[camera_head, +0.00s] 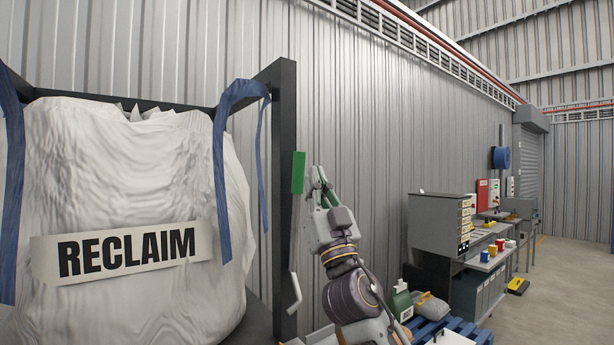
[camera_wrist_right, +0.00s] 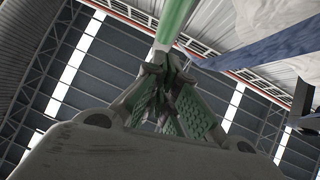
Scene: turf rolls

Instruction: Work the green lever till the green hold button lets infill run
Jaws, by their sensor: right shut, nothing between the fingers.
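The green lever (camera_head: 298,172) stands upright in the head view, its green grip on top of a bent grey rod beside the dark frame post. My right gripper (camera_head: 318,172) is just right of the grip, pointing up, with its fingers shut and empty. In the right wrist view the green lever (camera_wrist_right: 176,20) runs up from just beyond the closed fingertips (camera_wrist_right: 165,62). I cannot tell whether they touch it. I cannot make out a green hold button in either view. My left gripper is in neither view.
A white bulk bag (camera_head: 125,190) marked RECLAIM with blue straps hangs in a dark frame (camera_head: 284,200) at left. Open floor (camera_head: 565,290) lies at far right.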

